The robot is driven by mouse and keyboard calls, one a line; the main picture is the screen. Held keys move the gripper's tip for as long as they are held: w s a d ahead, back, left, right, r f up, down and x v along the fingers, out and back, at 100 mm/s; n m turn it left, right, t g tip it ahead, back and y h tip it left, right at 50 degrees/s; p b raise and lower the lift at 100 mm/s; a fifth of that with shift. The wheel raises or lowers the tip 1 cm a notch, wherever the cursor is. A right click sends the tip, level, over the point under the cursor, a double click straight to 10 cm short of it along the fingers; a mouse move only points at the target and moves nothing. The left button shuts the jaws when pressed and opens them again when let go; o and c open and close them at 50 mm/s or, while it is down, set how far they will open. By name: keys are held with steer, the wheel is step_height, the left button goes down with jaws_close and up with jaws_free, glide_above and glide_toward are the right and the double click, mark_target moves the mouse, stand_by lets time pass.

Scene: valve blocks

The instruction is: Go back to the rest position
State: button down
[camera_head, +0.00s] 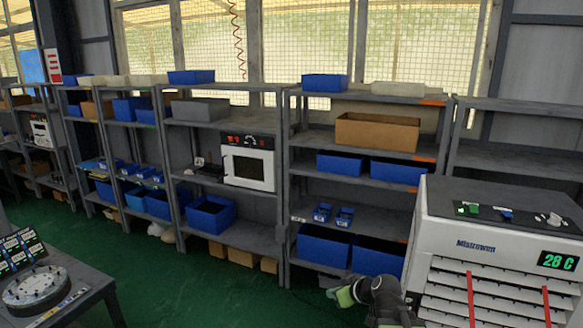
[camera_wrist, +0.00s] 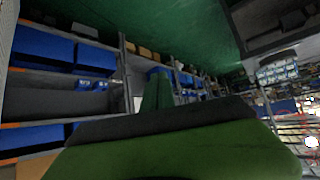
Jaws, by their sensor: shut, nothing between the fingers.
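My gripper (camera_head: 344,296) shows at the bottom of the head view, green at its end, with my dark arm beside it. It is low in front of the shelves, left of the white machine. In the wrist view green and dark gripper parts (camera_wrist: 165,140) fill the lower middle, and the picture is turned, with the floor at the top. The fingers are shut with nothing held. The lower part of my arm is cut off by the frame edge.
Grey shelves (camera_head: 284,190) with blue bins line the wall. A white machine (camera_head: 490,245) reading 28 C stands close on the right. A dark table (camera_head: 85,285) with a round fixture (camera_head: 38,287) is at the lower left. Green floor (camera_head: 195,290) between is clear.

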steer(key=s+a+f+g+b, duration=0.2)
steer(key=s+a+f+g, duration=0.15)
steer(key=f, duration=0.35)
steer(key=s+d+f+m+g+h, duration=0.2)
steer(key=s+d+m, duration=0.1)
steer(key=s, duration=0.3)
steer(key=s+d+f+m+g+h, duration=0.2)
steer(key=s+d+m+h, duration=0.1)
steer(key=s, duration=0.3)
steer(key=shift+d+m+g+p, duration=0.3)
steer(key=shift+d+g+p, duration=0.05)
steer(key=shift+d+p, duration=0.1)
steer(key=shift+w, duration=0.1)
